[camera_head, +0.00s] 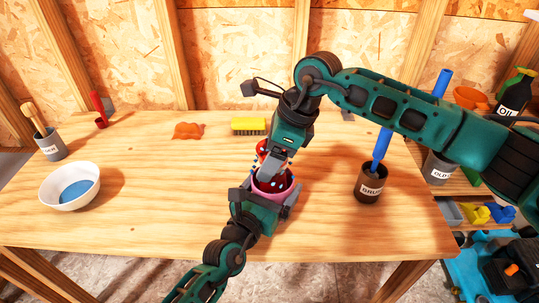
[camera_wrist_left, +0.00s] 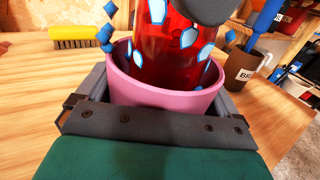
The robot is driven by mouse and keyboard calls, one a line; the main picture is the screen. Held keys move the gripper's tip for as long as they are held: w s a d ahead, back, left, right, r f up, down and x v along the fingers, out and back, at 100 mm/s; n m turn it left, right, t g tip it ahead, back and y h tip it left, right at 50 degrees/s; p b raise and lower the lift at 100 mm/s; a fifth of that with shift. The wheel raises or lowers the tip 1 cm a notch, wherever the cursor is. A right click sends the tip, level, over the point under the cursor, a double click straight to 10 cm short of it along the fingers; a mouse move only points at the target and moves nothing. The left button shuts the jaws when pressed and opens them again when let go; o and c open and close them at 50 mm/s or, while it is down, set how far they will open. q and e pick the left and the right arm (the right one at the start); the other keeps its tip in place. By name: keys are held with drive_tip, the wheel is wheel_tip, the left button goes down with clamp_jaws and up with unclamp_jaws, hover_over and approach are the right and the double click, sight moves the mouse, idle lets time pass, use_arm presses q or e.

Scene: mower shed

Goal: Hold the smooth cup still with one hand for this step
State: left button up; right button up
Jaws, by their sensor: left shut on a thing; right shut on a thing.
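The smooth pink cup (camera_head: 284,191) stands over the table at the centre of the head view. It also fills the middle of the left wrist view (camera_wrist_left: 165,98). My left gripper (camera_head: 266,192) is shut around it, one finger on each side. My right gripper (camera_head: 273,166) comes down from above and is shut on a red, shiny piece (camera_wrist_left: 165,55) with pale blue patches. The red piece sits partly inside the pink cup's mouth; its lower end is hidden. Small blue chips (camera_wrist_left: 107,32) show around the red piece, above the rim.
On the wooden table (camera_head: 120,215) are a white bowl (camera_head: 52,198) with blue contents, a yellow brush (camera_head: 248,124), an orange lump (camera_head: 188,130) and a dark brush cup (camera_head: 369,187). A grey tool cup (camera_head: 50,146) stands far left. The front left is clear.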

drive_tip(key=shift+f, duration=0.25)
drive_tip(key=shift+f, duration=0.35)
drive_tip(key=o, duration=1.6)
drive_tip(key=v, duration=1.3)
drive_tip(key=shift+a+r, duration=0.15)
drive_tip(key=shift+a, duration=0.1)
